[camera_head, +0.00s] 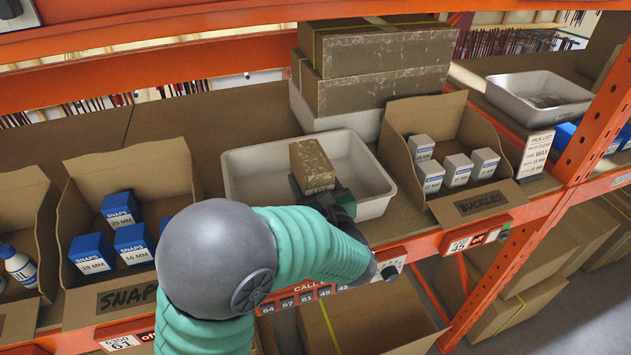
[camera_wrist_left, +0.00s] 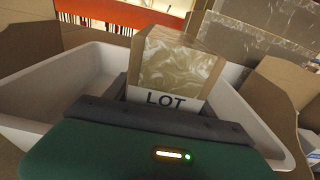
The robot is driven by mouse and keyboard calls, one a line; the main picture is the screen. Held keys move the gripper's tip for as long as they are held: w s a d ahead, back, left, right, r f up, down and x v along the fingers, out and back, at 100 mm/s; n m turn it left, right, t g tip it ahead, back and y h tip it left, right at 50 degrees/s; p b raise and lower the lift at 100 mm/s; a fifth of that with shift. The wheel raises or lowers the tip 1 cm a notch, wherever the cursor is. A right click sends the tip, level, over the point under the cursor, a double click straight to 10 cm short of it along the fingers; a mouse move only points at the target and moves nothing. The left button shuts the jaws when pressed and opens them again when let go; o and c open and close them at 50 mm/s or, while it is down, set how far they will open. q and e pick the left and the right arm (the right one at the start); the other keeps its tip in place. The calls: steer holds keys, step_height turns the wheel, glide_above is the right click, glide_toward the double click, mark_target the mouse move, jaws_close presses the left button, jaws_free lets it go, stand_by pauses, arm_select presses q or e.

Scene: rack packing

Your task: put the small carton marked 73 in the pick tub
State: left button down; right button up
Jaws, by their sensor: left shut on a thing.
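My left gripper (camera_head: 325,199) is shut on a small brown carton (camera_head: 312,165) with a mottled pale pattern. In the left wrist view the carton (camera_wrist_left: 178,65) stands up between the jaws and shows a white band reading LOT; its number is hidden. The gripper holds the carton over the white tub (camera_head: 252,170), near its front side. The tub's walls also show around the gripper in the left wrist view (camera_wrist_left: 252,112). I cannot tell whether the carton touches the tub floor. My right gripper is out of view.
A bin marked SNAPS (camera_head: 125,245) with blue boxes is left of the tub. A BUCKLES bin (camera_head: 478,203) with white-grey boxes is right. Large brown cartons (camera_head: 380,75) rise behind. A grey tray (camera_head: 538,98) sits beyond the PICK LIST card (camera_head: 536,152). An orange upright (camera_head: 590,115) stands right.

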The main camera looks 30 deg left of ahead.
mark_target(316, 187)
arm_select(q)
steer(key=shift+a+f, duration=0.15)
steer(key=shift+a, duration=0.25)
steer(key=c, duration=0.7)
jaws_free()
steer(key=o, duration=0.4)
steer(key=shift+d, duration=0.55)
steer(key=shift+d+r, duration=0.1)
steer(key=shift+r, duration=0.1)
steer(key=r+p, duration=0.1)
steer(key=p, duration=0.1)
steer(key=shift+r+p, duration=0.3)
steer(key=shift+p, duration=0.05)
steer(key=s+d+b, duration=0.1)
steer(key=s+d+f+b, duration=0.1)
steer(key=b, duration=0.1)
steer(key=b+v, duration=0.3)
steer(key=v, duration=0.6)
steer(key=shift+r, duration=0.25)
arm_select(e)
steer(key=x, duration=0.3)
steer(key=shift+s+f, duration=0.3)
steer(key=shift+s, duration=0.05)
